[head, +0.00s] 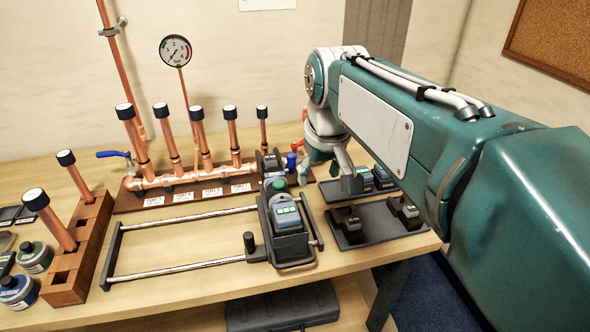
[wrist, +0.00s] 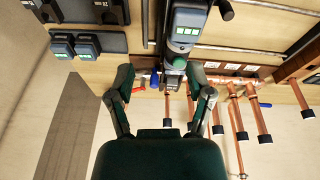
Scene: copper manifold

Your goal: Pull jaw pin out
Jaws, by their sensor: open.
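The press tool (head: 287,218) with a green-lit battery lies in a dark cradle on the rail frame. Its grey jaw head (head: 270,163) points toward the copper manifold. The tool also shows in the wrist view (wrist: 188,22), with its jaw head (wrist: 174,72) toward the fingers. I cannot make out the jaw pin itself for certain. My gripper (head: 326,170) is open and empty, just right of the jaw head in the head view. In the wrist view, my gripper (wrist: 160,76) has its fingers spread to either side of the jaw head, with no contact visible.
The copper manifold (head: 205,178) with several black-capped pipes stands behind. Blue (head: 291,161) and red (head: 297,145) parts sit close to the jaw head. Spare jaws (head: 350,224) and batteries (head: 384,178) rest on dark trays at right. A wooden pipe block (head: 82,250) stands left.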

